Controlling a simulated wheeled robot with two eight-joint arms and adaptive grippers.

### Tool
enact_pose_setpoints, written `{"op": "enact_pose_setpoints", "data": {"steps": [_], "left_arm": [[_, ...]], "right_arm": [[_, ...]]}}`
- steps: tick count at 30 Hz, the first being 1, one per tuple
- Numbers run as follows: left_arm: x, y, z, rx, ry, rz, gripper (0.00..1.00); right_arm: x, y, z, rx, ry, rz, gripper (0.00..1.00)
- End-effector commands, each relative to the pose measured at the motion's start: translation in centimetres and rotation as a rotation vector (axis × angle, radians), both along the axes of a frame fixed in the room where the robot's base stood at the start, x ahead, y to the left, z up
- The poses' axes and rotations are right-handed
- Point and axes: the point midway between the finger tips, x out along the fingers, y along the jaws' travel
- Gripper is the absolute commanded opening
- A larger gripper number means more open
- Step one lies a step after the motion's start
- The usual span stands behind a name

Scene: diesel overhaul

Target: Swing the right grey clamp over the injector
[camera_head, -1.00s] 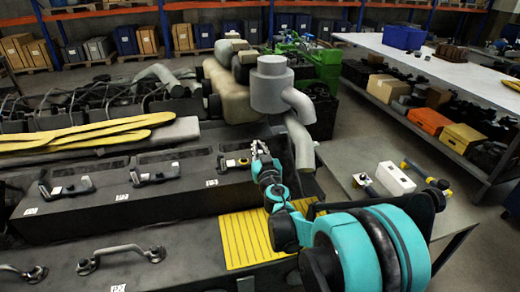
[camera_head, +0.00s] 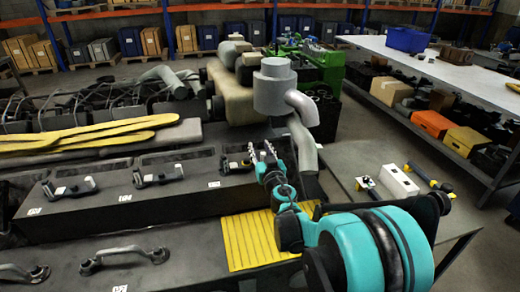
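The right clamp (camera_head: 234,165) is a small dark-grey fitting on the dark engine block, by the rightmost white label. A small part with a yellowish ring (camera_head: 246,162) sits close beside it; it may be the injector, but it is too small to be sure. My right gripper (camera_head: 263,152) is just right of these parts, its two grey fingers spread apart and pointing away from me. Nothing shows between the fingers. I cannot tell whether it touches the clamp. My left gripper is not in view.
Two similar clamps (camera_head: 157,175) (camera_head: 70,189) stand further left on the block. A grey exhaust pipe (camera_head: 301,145) rises close behind my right gripper. A yellow ribbed plate (camera_head: 250,240) lies below my arm. A side table at right holds a white box (camera_head: 398,181).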

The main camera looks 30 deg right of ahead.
Motion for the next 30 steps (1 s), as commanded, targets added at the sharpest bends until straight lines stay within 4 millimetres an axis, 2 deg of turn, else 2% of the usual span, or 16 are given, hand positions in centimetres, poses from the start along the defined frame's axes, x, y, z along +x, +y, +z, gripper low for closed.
{"op": "enact_pose_setpoints", "data": {"steps": [5,8,21,25,30], "left_arm": [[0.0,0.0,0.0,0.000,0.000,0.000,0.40],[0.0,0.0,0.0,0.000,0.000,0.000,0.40],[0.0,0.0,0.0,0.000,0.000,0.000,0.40],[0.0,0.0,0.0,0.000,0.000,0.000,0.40],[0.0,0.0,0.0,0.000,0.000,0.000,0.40]], "right_arm": [[-0.2,0.1,0.0,0.000,0.000,0.000,0.36],[-1.1,0.3,0.0,0.000,0.000,0.000,0.36],[-9.8,2.4,0.0,0.000,0.000,0.000,0.36],[-11.1,2.7,0.0,0.000,0.000,0.000,0.36],[-11.7,2.8,0.0,0.000,0.000,0.000,0.36]]}}
